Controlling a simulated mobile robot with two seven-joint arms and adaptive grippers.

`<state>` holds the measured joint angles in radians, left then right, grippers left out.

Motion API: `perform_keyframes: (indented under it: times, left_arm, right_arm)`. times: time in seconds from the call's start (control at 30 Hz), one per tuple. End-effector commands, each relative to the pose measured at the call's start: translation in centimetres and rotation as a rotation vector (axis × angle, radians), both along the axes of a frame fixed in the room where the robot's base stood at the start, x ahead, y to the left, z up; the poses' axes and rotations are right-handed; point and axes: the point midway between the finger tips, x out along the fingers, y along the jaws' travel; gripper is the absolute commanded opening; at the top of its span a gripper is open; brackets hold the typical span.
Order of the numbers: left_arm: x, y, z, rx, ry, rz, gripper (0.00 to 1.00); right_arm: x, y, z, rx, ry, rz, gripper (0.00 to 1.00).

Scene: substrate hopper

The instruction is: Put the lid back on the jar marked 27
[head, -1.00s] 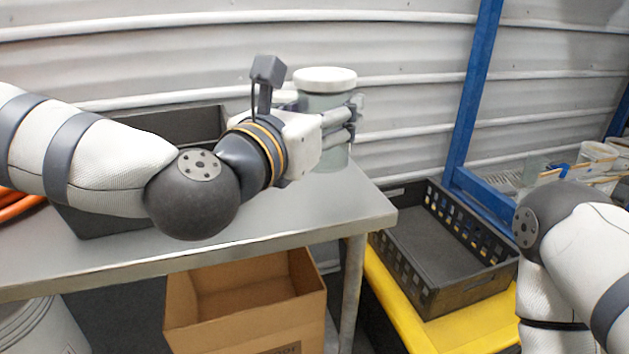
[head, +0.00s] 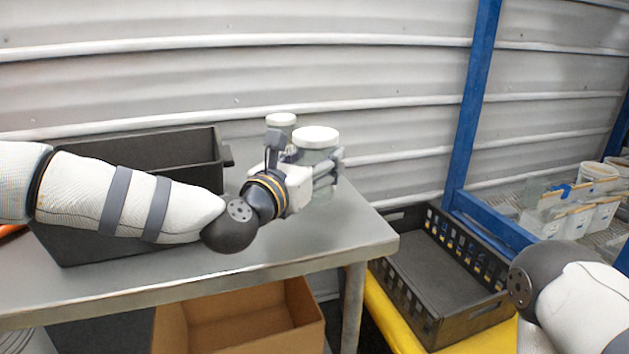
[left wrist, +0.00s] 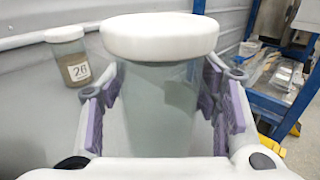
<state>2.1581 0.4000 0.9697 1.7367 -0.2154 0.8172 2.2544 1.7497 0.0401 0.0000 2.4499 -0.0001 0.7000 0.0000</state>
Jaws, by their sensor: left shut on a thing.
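My left gripper (head: 325,169) is shut on a clear, greenish jar (head: 312,157) above the far right part of the metal table (head: 290,255). A white lid (head: 316,136) sits on top of this jar. In the left wrist view the jar (left wrist: 160,105) stands upright between the finger pads, with the white lid (left wrist: 160,36) over its mouth. No number shows on its visible side. I cannot tell whether its base touches the table. A second white-lidded jar (left wrist: 70,62), marked 26 and partly filled with brown matter, stands behind. My right gripper is out of view.
A dark grey bin (head: 130,150) stands at the table's back left. A cardboard box (head: 240,318) is below the table. A black crate (head: 440,270) lies on a yellow surface to the right, near a blue post (head: 470,110). White containers (head: 590,200) stand at far right.

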Motion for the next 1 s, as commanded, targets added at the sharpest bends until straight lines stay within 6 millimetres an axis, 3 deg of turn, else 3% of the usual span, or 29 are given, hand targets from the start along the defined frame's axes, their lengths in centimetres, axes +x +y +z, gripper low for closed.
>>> perform_keyframes:
  times: [0.37,0.67,1.0]
  left_arm:
    - [0.4,0.0,0.0,-0.002,-0.007,0.001,0.00]
    - [1.1,0.1,-4.0,0.000,-0.003,0.001,0.00]
    - [1.1,0.1,-4.4,-0.002,-0.004,0.001,0.00]
  right_arm:
    - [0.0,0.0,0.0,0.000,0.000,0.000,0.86]
    - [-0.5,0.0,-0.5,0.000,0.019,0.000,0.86]
    - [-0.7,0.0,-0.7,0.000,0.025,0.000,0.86]
